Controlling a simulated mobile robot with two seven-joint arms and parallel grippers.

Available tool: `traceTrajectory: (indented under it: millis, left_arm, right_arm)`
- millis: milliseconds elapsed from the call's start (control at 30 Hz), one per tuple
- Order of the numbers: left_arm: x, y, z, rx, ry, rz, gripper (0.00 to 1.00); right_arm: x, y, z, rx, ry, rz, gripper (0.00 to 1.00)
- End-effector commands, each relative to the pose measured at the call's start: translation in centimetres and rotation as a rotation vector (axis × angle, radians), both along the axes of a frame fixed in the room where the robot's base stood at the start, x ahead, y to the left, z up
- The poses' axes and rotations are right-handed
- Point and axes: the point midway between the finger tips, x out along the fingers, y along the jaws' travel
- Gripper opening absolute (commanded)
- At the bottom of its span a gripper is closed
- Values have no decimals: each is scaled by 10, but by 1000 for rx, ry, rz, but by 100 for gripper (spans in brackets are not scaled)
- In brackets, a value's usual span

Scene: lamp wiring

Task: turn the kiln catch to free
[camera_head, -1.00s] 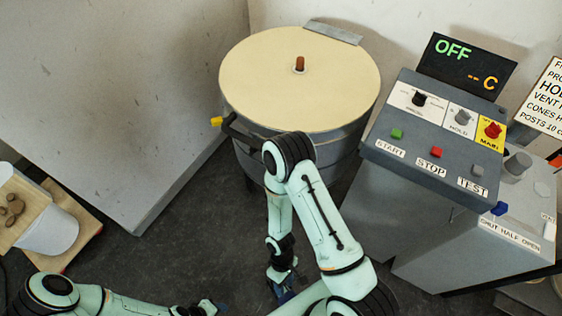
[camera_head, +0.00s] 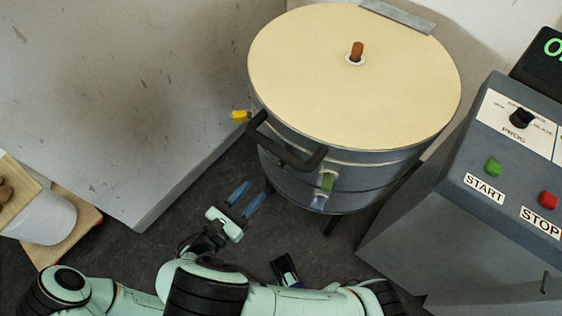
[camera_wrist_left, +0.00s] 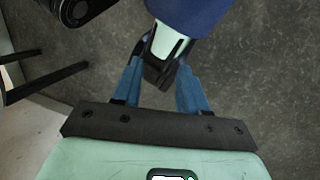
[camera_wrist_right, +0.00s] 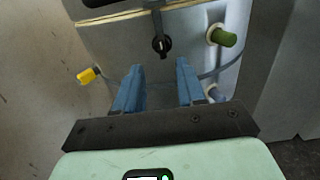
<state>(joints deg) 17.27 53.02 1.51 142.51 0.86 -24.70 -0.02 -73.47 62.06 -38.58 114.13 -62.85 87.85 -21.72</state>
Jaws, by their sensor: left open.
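The kiln (camera_head: 355,155) is a grey drum with a cream lid. In the right wrist view, a small black catch-like piece (camera_wrist_right: 161,45) is on the kiln wall (camera_wrist_right: 120,45), below a dark bar; I cannot tell its setting. It is hidden or not distinct in the head view. My right gripper (camera_head: 254,191) is open and empty, low at the kiln's front left. It also shows in the right wrist view (camera_wrist_right: 159,68), its fingers pointing toward the wall, apart from the black piece. My left gripper (camera_wrist_left: 159,65) is open; a mint and black part shows between its fingers.
A black handle (camera_head: 286,143) juts from the kiln front. A yellow tab (camera_head: 241,115) and a green plug (camera_head: 327,181) stick out beside it. The control box (camera_head: 500,150) stands to the right, a grey wall block (camera_head: 130,110) to the left.

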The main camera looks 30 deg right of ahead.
Motion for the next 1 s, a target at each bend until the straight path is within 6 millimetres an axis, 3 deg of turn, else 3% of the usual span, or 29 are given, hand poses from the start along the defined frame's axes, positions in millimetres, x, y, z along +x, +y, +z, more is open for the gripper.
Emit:
traceTrajectory:
  millis: [300, 500, 700, 1000]
  left_arm:
    - [3, 0, -7, 1, -9, 2, 43]
    - [6, 1, -11, 4, -17, 4, 43]
    - [9, 2, -13, 9, -27, 9, 43]
    - [10, 3, -13, 9, -28, 9, 43]
  right_arm:
    - [24, -64, -2, 2, 4, -7, 39]
    - [37, -94, -2, 2, 3, -5, 39]
    - [43, -108, -1, 3, 3, -5, 39]
    - [44, -110, -1, 3, 3, -4, 39]
